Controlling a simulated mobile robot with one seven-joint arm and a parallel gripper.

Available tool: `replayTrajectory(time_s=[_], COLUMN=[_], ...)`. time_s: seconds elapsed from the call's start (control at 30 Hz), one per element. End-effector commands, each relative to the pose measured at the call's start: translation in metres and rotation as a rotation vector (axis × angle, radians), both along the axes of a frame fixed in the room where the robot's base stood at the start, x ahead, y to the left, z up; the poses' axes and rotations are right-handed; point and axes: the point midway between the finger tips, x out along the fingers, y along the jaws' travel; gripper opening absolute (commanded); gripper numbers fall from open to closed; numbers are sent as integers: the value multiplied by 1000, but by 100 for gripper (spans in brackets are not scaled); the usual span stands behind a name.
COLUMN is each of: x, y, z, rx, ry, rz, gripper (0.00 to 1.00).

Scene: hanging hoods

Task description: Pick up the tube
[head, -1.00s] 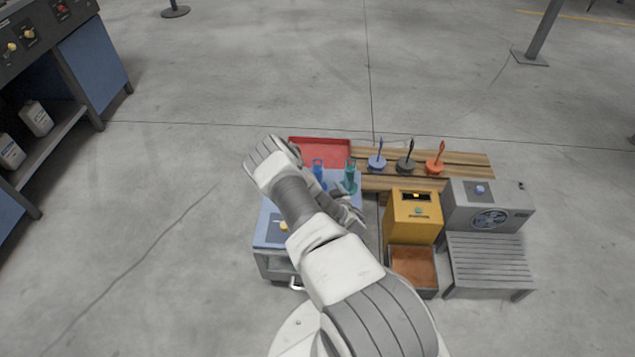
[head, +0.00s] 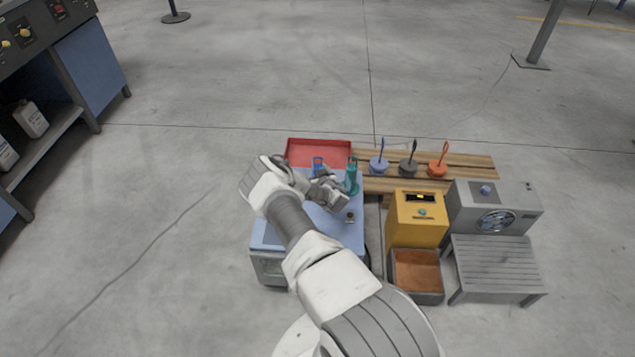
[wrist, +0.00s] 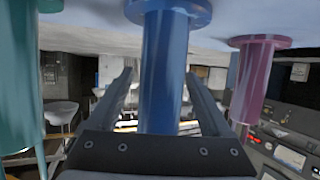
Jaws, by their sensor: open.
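A blue tube (head: 318,165) stands at the far part of a blue-topped cart (head: 345,235). A teal tube (head: 351,178) stands to its right. My gripper (head: 328,190) is low over the cart, in front of the blue tube. In the wrist view my open gripper (wrist: 160,78) has one finger on each side of the blue tube (wrist: 165,60). The jaws are apart and I cannot tell whether either touches it. The teal tube (wrist: 20,80) is at the left edge there, and a purple tube (wrist: 256,80) is at the right.
A red tray (head: 320,153) lies behind the tubes. A yellow box (head: 417,220), an open brown bin (head: 416,270) and a grey fan unit (head: 492,215) stand right of the cart. Several coloured handled pieces, including an orange one (head: 437,170), stand on wooden planks. Open floor surrounds them.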

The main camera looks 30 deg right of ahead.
Motion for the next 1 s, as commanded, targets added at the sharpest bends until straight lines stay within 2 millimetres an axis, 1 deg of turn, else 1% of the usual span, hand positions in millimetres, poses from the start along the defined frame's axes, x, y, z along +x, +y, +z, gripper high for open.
replayTrajectory(time_s=[0.2, 0.23, 0.37, 0.4, 0.47, 0.5, 0.57, 0.6, 0.7, 1.0], x=[1, 1, 1, 1, 1, 1, 1, 1, 1, 2], y=[0, 0, 0, 0, 0, 0, 0, 0, 0, 0], z=[0, 0, 0, 0, 0, 0, 0, 0, 0, 1], rx=[0, 0, 0, 0, 0, 0, 0, 0, 0, 0], ry=[0, 0, 0, 0, 0, 0, 0, 0, 0, -2], rz=[0, 0, 0, 0, 0, 0, 0, 1, 0, 1], gripper=[83, 81, 58, 51, 40, 33, 22, 15, 0, 0])
